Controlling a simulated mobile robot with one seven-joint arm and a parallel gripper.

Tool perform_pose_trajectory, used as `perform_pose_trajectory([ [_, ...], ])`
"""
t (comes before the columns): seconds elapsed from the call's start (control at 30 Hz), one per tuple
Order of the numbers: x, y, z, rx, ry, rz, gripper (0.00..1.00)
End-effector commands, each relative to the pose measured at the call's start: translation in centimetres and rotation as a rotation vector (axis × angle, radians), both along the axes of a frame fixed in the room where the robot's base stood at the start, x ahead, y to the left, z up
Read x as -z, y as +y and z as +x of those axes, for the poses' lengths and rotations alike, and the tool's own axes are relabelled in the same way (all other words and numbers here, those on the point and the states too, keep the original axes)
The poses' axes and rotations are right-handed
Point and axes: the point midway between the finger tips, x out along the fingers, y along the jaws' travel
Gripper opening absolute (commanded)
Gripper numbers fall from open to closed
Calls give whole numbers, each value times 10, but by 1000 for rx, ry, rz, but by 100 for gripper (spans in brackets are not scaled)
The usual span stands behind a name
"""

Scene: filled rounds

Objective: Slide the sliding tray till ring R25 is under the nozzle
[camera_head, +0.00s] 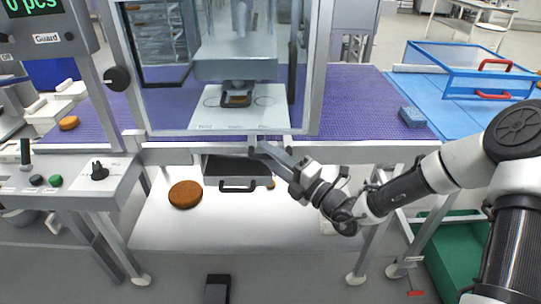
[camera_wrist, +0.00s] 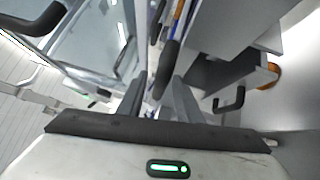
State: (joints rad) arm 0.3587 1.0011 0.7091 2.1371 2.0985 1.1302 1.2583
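The sliding tray (camera_head: 272,112) is a pale plate behind the clear guard, with circles drawn on it and labels along its front too small to read. The nozzle (camera_head: 240,20) hangs above it, its tip hidden by the housing. A dark fitting (camera_head: 237,98) sits over the tray's middle, between two visible circles. I cannot tell which circle is R25. My gripper (camera_head: 258,147) is at the machine's front rail, below the tray's front edge. In the wrist view its two fingers (camera_wrist: 160,88) stand apart with no object clearly held; a dark rounded part shows beyond them.
A drawer unit with a black handle (camera_head: 238,185) hangs below the rail, close to my gripper. A brown round (camera_head: 185,194) lies on the lower shelf, another (camera_head: 69,122) on the purple belt at left. A blue sponge (camera_head: 411,117) and blue clear-lidded box (camera_head: 470,70) are at right.

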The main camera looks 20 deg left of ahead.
Motion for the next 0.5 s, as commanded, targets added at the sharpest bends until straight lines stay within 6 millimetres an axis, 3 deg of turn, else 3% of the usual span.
perform_pose_trajectory([
  [0.27, 0, -4, -1, 1, 1, -1, 32],
  [0.5, 4, -42, -19, 4, 2, -2, 32],
])
